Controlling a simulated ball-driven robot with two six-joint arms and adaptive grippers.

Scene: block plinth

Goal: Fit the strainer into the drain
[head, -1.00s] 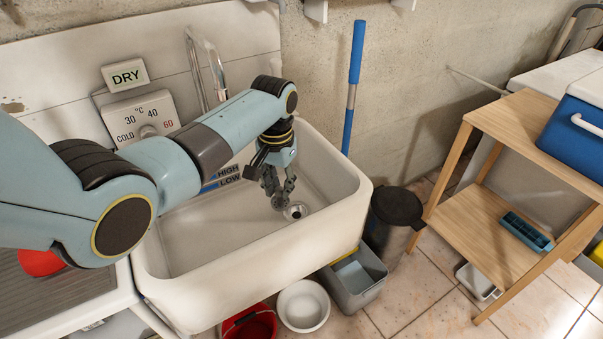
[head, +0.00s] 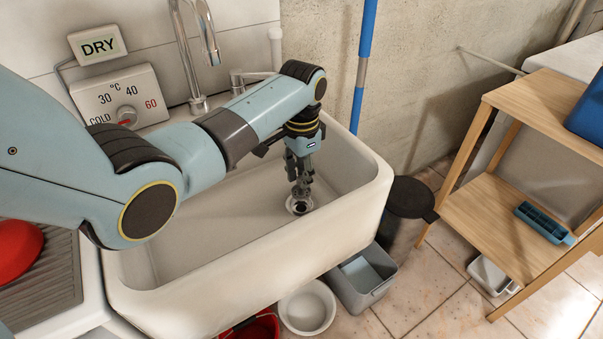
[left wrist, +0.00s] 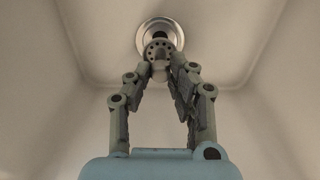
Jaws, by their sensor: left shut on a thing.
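The white sink holds a metal drain (head: 298,209) in its floor; the drain's ring also shows in the left wrist view (left wrist: 144,31). My left gripper (head: 301,190) points down over the drain. In the left wrist view my left gripper (left wrist: 160,72) is shut on the strainer (left wrist: 158,49), a small round metal disc with holes, held at its knob. The strainer overlaps the near part of the drain and looks off its centre, with dark opening showing beyond it. I cannot tell whether they touch. In the head view the fingers mostly hide the strainer. My right gripper is not in view.
The sink's walls (head: 240,285) surround the gripper, and a tap (head: 205,45) stands at the back. A grey bin (head: 362,278), a white bowl (head: 307,308) and a dark-lidded bin (head: 408,205) stand beside the sink. The sink floor is otherwise clear.

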